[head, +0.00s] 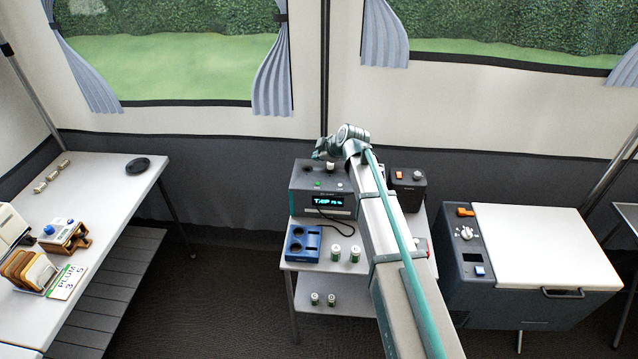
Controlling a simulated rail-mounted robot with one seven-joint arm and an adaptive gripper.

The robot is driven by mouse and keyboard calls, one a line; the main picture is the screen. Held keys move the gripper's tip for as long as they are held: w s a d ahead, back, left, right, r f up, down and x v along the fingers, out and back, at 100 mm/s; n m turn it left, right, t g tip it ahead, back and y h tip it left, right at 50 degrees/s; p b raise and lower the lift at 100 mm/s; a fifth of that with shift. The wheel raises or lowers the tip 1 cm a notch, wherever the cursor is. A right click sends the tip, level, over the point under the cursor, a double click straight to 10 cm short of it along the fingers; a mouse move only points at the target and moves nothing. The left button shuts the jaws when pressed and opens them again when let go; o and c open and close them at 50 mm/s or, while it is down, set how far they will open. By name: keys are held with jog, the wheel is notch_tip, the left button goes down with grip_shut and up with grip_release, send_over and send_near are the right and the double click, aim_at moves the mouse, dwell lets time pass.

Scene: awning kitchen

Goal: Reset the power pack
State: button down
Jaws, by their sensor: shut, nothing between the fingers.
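The power pack (305,178) appears to be the grey box on the small white stand, left of my arm. Its lit front display (328,201) shows cyan text that looks like "TRIP", though the rest is too small to read. Small green and red parts and a pale knob (330,167) show on its sloped top. My gripper (319,154) is shut and empty, above the back of the pack. Whether it touches the pack cannot be told. My arm covers the area right of the pack.
A blue tray (302,243) and several small cylinders (336,253) are on the stand (300,267). A dark box (408,190) stands right of my arm. A cool box (535,255) is at right, a white table (105,200) at left. The tent wall is close behind.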

jog(key=shift+f, duration=0.15)
jog(key=b, duration=0.3)
send_over(318, 184)
notch_tip(318, 184, down, 7)
jog(key=shift+d+f, duration=0.1)
jog(key=shift+f, duration=0.05)
jog(key=shift+f+b, duration=0.45)
jog(key=shift+f, duration=0.2)
dwell(1.0)
jog(key=shift+f+b, duration=0.4)
jog(key=shift+b, duration=0.25)
jog(key=shift+f+b, duration=0.35)
jog(key=shift+b, duration=0.15)
dwell(0.5)
jog(key=shift+r, duration=0.8)
dwell(0.3)
